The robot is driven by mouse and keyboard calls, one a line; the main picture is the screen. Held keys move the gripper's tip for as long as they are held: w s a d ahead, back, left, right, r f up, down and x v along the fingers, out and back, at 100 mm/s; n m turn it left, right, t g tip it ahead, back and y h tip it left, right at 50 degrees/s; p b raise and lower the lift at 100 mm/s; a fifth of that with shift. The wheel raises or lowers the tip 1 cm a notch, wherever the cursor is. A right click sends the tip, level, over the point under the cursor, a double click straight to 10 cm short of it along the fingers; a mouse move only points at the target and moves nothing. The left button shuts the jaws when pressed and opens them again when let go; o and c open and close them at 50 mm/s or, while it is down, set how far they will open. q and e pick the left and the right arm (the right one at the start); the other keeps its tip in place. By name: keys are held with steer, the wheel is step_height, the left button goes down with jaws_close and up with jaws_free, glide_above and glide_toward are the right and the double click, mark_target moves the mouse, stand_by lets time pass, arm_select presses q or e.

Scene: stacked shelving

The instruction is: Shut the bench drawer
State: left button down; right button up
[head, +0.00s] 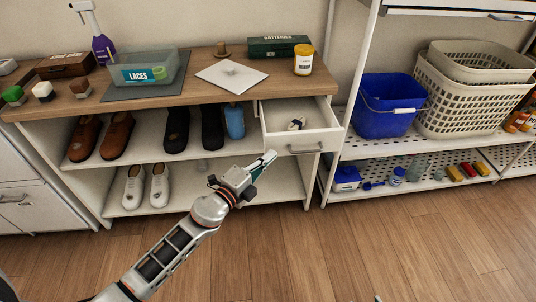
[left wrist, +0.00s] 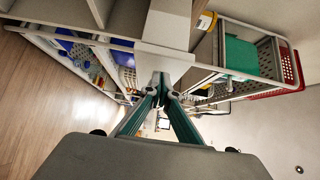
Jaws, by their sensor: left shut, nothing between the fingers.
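The bench (head: 130,108) has a wooden top and white shelves below. Its white drawer (head: 328,122) at the right end is pulled out, with a small dark-and-pale item (head: 296,124) inside. A grey bar handle (head: 305,149) is on its front. My left gripper (head: 270,157) is shut and empty, just left of the handle and low by the drawer's front left corner. I cannot tell whether it touches. In the left wrist view the shut fingertips (left wrist: 160,90) meet in front of a white panel (left wrist: 165,60), seemingly the drawer.
A laces bin (head: 150,72), a white board (head: 232,75), a yellow-lidded jar (head: 303,60) and a green box (head: 279,46) stand on the bench. A rack with a blue bucket (head: 388,105) stands right. The floor in front is clear.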

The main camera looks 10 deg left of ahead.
arm_select(q)
steer(key=shift+w+a+f, duration=0.1)
steer(key=shift+w+a, duration=0.15)
steer(key=shift+w, duration=0.35)
arm_select(e)
steer(key=shift+w+r, duration=0.2)
arm_select(q)
steer(key=shift+w, duration=0.1)
